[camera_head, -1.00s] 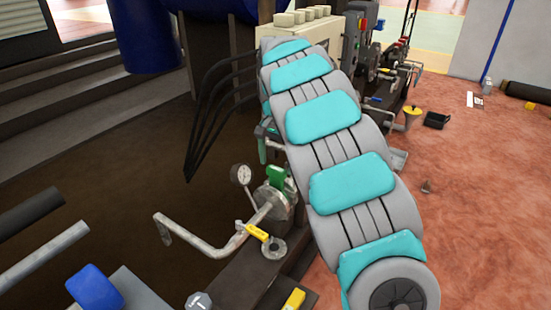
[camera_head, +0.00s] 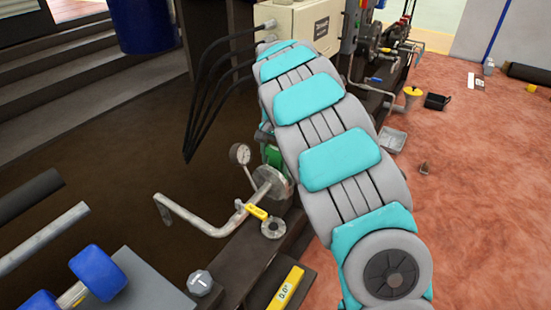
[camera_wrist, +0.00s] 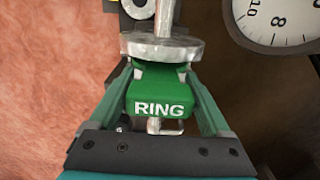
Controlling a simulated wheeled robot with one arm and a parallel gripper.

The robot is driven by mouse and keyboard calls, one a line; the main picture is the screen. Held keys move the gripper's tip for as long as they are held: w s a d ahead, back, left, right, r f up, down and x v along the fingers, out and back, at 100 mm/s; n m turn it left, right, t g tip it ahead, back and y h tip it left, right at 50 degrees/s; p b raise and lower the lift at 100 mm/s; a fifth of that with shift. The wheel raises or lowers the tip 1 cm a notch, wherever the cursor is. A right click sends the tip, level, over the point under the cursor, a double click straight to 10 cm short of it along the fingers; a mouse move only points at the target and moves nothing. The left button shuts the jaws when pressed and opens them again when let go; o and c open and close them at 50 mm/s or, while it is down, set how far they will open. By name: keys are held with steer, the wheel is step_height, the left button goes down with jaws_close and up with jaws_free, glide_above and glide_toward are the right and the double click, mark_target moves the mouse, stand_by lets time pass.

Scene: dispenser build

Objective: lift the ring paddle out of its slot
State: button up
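The ring paddle (camera_wrist: 160,100) is a green block lettered RING in white, in the middle of the wrist view. In the head view the green paddle (camera_head: 272,156) shows beside the round flange (camera_head: 273,182), partly hidden by my arm. The slot itself is not clearly visible.
A pressure gauge (camera_head: 240,154) stands left of the flange and also shows at the wrist view's upper right (camera_wrist: 275,20). A bent pipe (camera_head: 190,216) and a yellow-handled valve (camera_head: 257,212) are nearby. Black hoses (camera_head: 205,100) hang behind. Open red floor (camera_head: 475,190) lies right.

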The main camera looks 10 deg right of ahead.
jaws_close()
stand_by(0.4)
steer(key=shift+r, duration=0.1)
steer(key=shift+r+p, duration=2.35)
steer(key=shift+r, duration=3.15)
steer(key=shift+r+p, duration=0.55)
steer(key=shift+r, duration=1.85)
